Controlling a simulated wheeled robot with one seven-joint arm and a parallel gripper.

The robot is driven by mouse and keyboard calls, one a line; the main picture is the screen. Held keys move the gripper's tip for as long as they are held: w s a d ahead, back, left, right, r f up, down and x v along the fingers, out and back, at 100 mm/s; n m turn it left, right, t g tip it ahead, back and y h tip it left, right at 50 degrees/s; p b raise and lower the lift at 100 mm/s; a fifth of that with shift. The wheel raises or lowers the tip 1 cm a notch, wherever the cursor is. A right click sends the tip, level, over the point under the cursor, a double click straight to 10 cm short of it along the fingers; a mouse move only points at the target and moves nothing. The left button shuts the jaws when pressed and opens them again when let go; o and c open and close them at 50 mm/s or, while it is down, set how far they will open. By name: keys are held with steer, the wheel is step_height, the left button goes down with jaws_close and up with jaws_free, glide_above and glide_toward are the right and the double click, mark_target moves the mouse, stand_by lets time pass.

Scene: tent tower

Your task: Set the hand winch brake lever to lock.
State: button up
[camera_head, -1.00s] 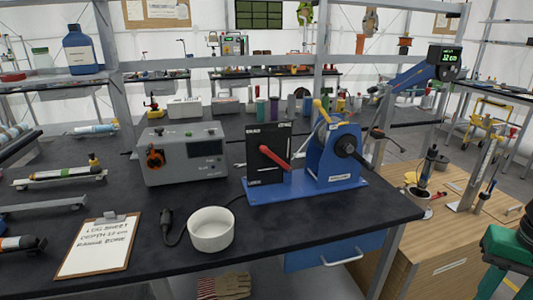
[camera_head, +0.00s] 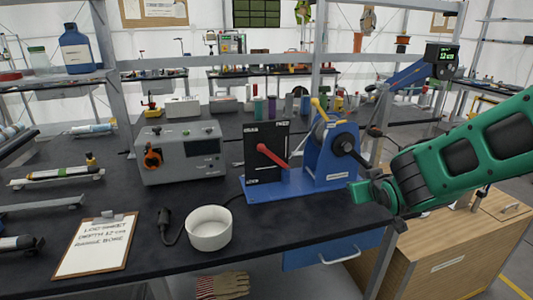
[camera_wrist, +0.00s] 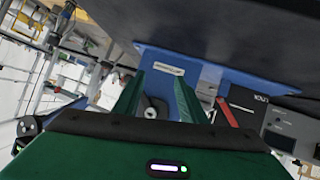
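The hand winch is a blue body (camera_head: 338,165) on a blue base plate (camera_head: 300,187) on the dark bench. Left of the body stands a black panel (camera_head: 254,135) with small white labels at its top corners and lower left. The red brake lever (camera_head: 274,157) is pivoted mid-panel and slants down to the right; it also shows in the wrist view (camera_wrist: 228,113). My gripper (camera_head: 362,190) is right of the winch base, apart from the lever. In the wrist view its two green fingers (camera_wrist: 158,80) are apart with nothing held between them.
A grey instrument box (camera_head: 182,152) stands left of the panel. A white bowl (camera_head: 209,229) and a clipboard (camera_head: 95,246) are near the front edge.

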steer(key=w+a+r+n+t+y, duration=0.2)
steer(key=w+a+n+y, duration=0.1)
steer(key=a, duration=0.8)
steer(key=n+t+y, duration=0.2)
steer(key=n+y, duration=0.1)
steer(key=y, duration=0.2)
glide_toward(263, 149)
steer(key=x, duration=0.8)
steer(key=shift+w+a, duration=0.15)
steer(key=shift+w, duration=0.2)
steer(key=shift+c, duration=0.7)
jaws_close()
